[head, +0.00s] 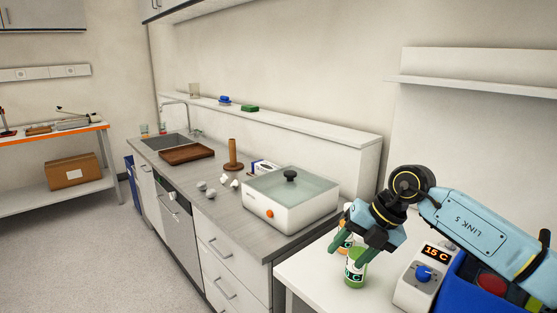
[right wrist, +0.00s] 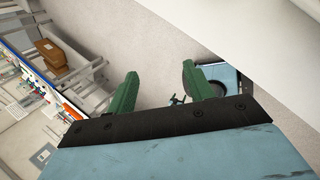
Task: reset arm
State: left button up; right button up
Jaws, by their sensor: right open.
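My right arm comes in from the right in the head view. My right gripper (head: 350,250) points down over the white table at the lower right. Its two green fingers also show in the right wrist view (right wrist: 161,90), apart with nothing between them. A green-labelled jar (head: 355,270) stands on the table by the fingertips. Another jar with an orange part (head: 345,243) is partly hidden behind the gripper. Whether the fingers touch either jar cannot be told. My left gripper is not in view.
A white device with a "15 C" display (head: 424,275) and a blue bin (head: 470,285) stand beneath my right arm. Left of the table, the counter holds a white glass-lidded cooker (head: 290,205), a brown tray (head: 187,154) and a sink. A wall shelf (head: 475,87) is above.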

jog(key=s+a+r+m+t+y, duration=0.2)
jog(key=s+a+r+y, duration=0.15)
jog(key=a+y, duration=0.4)
jog(key=s+a+r+m+t+y, duration=0.1)
jog(key=s+a+r+t+y, duration=0.25)
jog(key=a+y, duration=0.35)
jog(key=w+d+m+t+h, duration=0.2)
jog(key=d+m+t+h, duration=0.4)
jog(key=m+t, duration=0.6)
jog(key=s+d+f+m+g+h, duration=0.4)
jog(key=s+d+f+m+h, duration=0.1)
jog(key=d+f+m+h, duration=0.75)
jog(key=s+d+f+m+g+h, duration=0.1)
jog(key=s+f+m+g, duration=0.1)
jog(key=s+f+g, duration=0.7)
jog(key=s+d+f+m+g, duration=0.15)
jog(key=s+f, duration=0.45)
jog(key=s, duration=0.8)
notch_tip(320, 180, down, 24)
jog(key=s+g, duration=0.2)
jog(key=s+d+f+g, duration=0.1)
jog(key=s+d+f, duration=0.1)
jog(key=s+f, duration=1.3)
jog(key=shift+s+d+f+g+h, duration=0.15)
jog(key=shift+s+f+g+h, duration=0.15)
jog(key=shift+s, duration=0.5)
